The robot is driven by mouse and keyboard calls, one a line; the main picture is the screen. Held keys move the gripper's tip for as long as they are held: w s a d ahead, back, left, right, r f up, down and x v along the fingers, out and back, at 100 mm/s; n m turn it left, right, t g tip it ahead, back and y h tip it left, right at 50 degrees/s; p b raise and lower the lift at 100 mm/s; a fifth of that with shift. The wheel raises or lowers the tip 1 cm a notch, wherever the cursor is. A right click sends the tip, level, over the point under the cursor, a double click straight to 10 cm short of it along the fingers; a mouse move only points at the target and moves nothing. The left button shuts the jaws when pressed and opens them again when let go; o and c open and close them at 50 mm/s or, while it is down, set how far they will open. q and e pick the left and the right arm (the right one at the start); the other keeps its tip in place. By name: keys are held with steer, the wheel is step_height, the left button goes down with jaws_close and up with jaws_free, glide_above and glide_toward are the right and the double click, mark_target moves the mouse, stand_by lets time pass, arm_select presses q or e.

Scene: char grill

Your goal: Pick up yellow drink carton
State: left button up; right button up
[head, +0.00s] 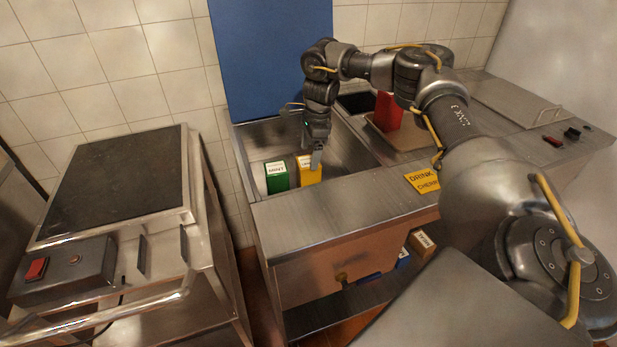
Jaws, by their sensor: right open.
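The yellow drink carton (309,173) stands in the metal sink basin, right beside a green carton (277,177). My right gripper (316,160) is open and points down at the top of the yellow carton. A fingertip overlaps the carton's upper right side in the head view. I cannot tell whether it touches the carton or whether the fingers are around it. A flat yellow piece marked "DRINK CHERRY" (423,181) lies at the counter's front edge. My left gripper is not in view.
The basin's front rim and counter (340,205) lie in front of the cartons. A red object (388,111) stands on a tray to the right. A grill (115,180) is at left, and a blue panel (270,55) is behind. More boxes (421,243) sit on the lower shelf.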

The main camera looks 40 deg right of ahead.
mark_target(309, 161)
steer(key=f, duration=0.2)
steer(key=f+p, duration=0.1)
steer(key=f, duration=0.1)
steer(key=shift+s+a, duration=0.15)
steer(key=shift+a, duration=0.15)
steer(key=shift+f, duration=0.4)
steer(key=shift+a+f, duration=0.1)
steer(key=shift+f, duration=0.1)
steer(key=c, duration=1.1)
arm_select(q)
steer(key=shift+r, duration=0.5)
arm_select(e)
steer(key=shift+c, duration=0.8)
